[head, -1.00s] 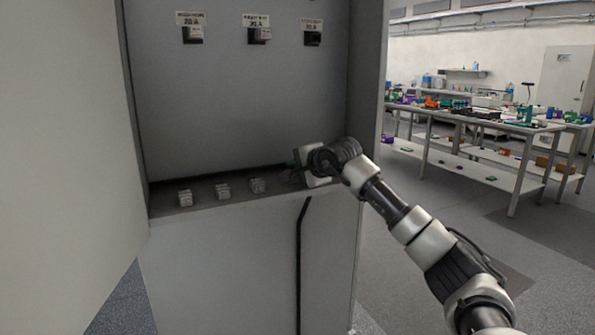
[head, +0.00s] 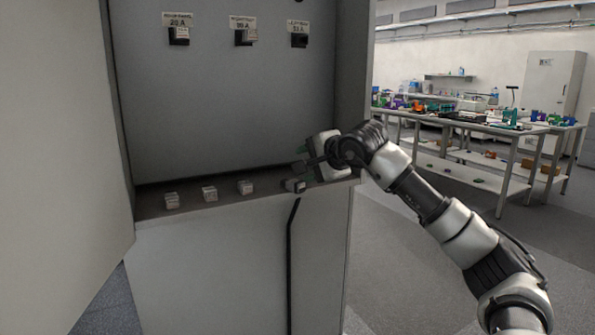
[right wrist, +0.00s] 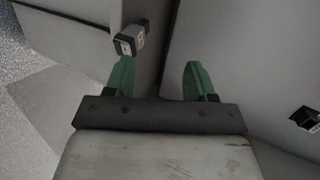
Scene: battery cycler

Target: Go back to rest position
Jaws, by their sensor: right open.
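My right arm comes in from the right in the head view and reaches to the right end of the cabinet's ledge (head: 222,211). My right gripper (head: 308,161) is open and empty, just above and behind a small grey block (head: 294,185) on the ledge. In the right wrist view its green fingers (right wrist: 158,72) stand apart with nothing between them. A block (right wrist: 129,41) lies just beyond the left fingertip; whether they touch is unclear. My left gripper is not in view.
Three labelled fittings (head: 243,37) are on the cabinet's back wall. An open door panel (head: 55,130) stands at left. Open floor (head: 400,290) lies to the right, with workbenches (head: 470,123) behind.

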